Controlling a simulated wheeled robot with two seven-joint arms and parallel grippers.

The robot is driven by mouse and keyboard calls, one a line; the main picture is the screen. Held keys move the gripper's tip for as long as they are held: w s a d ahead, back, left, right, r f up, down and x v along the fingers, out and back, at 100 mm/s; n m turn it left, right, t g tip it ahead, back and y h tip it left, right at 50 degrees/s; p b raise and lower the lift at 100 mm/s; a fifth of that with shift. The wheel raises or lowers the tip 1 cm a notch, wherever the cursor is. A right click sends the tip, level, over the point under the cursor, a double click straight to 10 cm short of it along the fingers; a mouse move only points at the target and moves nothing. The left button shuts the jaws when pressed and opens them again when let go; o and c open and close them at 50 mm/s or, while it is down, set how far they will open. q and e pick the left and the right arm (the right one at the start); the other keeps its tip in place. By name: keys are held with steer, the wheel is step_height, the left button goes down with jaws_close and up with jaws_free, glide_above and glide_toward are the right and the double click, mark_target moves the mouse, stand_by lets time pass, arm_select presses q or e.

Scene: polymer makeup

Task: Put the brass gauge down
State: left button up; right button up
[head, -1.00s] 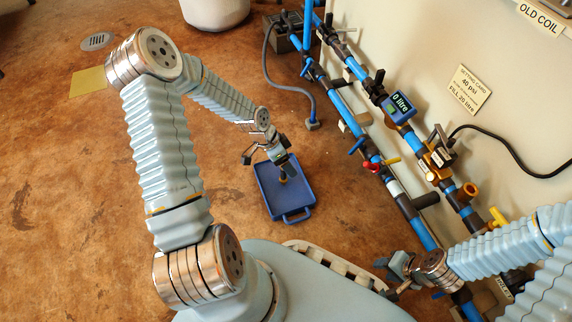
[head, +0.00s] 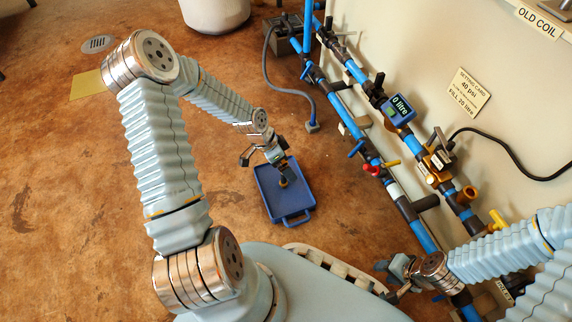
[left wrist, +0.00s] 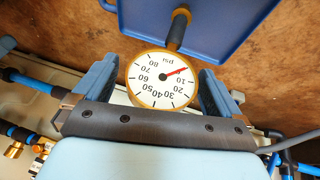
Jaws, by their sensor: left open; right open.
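The brass gauge has a round white psi face with a red needle, which shows in the left wrist view (left wrist: 163,78). Its dark stem points toward the blue tray (left wrist: 225,30). In the head view the brass end of the gauge (head: 283,182) is over the tray (head: 300,200); I cannot tell if it touches the floor of the tray. My left gripper (left wrist: 160,66) is open, with one finger on each side of the gauge face. In the head view my left gripper (head: 274,156) is above the tray. My right gripper (head: 385,280) is open and empty near the pipes.
Blue and dark pipes (head: 375,155) with valves and a litre meter (head: 398,110) run along the wall at the right. A grey hose (head: 300,92) lies on the floor behind the tray. A white bin (head: 216,12) stands at the back. The brown floor left of the tray is clear.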

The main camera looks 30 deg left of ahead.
arm_select(q)
steer(key=p+v, duration=0.3)
steer(key=v, duration=0.7)
steer(key=shift+r, duration=0.35)
arm_select(e)
step_height(320, 180, up, 4)
steer(key=shift+s+f, duration=0.1)
arm_select(q)
steer(key=shift+s+a, duration=0.1)
